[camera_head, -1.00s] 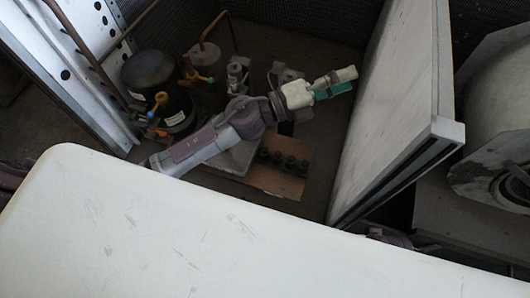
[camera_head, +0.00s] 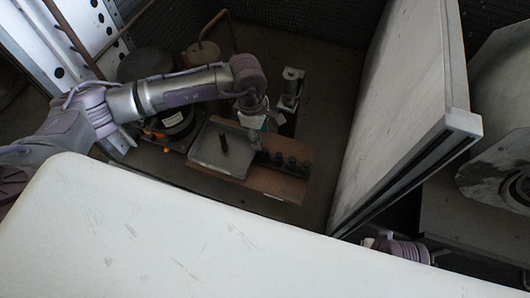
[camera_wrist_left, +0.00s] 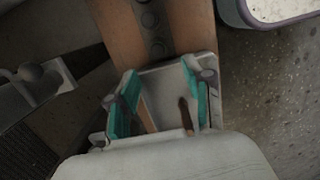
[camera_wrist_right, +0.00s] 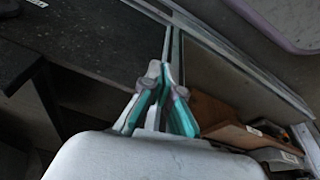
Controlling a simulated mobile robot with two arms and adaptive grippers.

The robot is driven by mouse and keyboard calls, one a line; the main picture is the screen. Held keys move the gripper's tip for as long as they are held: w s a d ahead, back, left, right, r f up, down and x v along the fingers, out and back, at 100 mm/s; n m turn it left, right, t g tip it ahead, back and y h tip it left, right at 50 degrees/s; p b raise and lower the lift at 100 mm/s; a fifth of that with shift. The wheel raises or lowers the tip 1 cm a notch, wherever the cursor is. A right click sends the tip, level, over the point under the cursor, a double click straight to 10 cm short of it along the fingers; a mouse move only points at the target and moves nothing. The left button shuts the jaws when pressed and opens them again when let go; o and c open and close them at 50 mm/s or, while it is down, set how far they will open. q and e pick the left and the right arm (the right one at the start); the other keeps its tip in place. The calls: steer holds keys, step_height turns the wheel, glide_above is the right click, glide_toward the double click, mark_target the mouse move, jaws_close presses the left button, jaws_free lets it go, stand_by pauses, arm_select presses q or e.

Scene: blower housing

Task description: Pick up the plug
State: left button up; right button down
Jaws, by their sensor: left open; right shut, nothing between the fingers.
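A small dark upright peg (camera_head: 223,143), which may be the plug, stands on a square grey metal tray (camera_head: 236,166). Several dark round plugs (camera_head: 291,163) stand in a row on a brown board (camera_head: 275,184) beside the tray. My left gripper (camera_head: 256,140) points down by the tray's right edge, near the row's left end. In the left wrist view its teal fingers (camera_wrist_left: 160,92) are open over the tray (camera_wrist_left: 165,80), with a dark slender piece (camera_wrist_left: 185,112) showing between them; the row (camera_wrist_left: 150,20) lies beyond. My right gripper (camera_wrist_right: 164,80) is shut and empty.
A tall pale panel (camera_head: 400,100) stands to the right. A copper pipe (camera_head: 212,25) and dark canisters (camera_head: 145,65) stand behind my left arm. A white cover (camera_head: 200,240) fills the foreground. Grey floor is free between board and panel.

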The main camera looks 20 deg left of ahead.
mark_target(265, 150)
arm_select(q)
steer(key=f, duration=0.2)
steer(key=d+f+b, duration=0.1)
steer(key=f, duration=0.4)
steer(key=shift+d+f, duration=0.1)
steer(key=shift+d, duration=0.05)
steer(key=shift+f, duration=0.4)
steer(key=c, duration=0.9)
arm_select(e)
steer(key=v, duration=0.5)
steer(key=shift+w+r, duration=0.15)
steer(key=shift+r, duration=0.2)
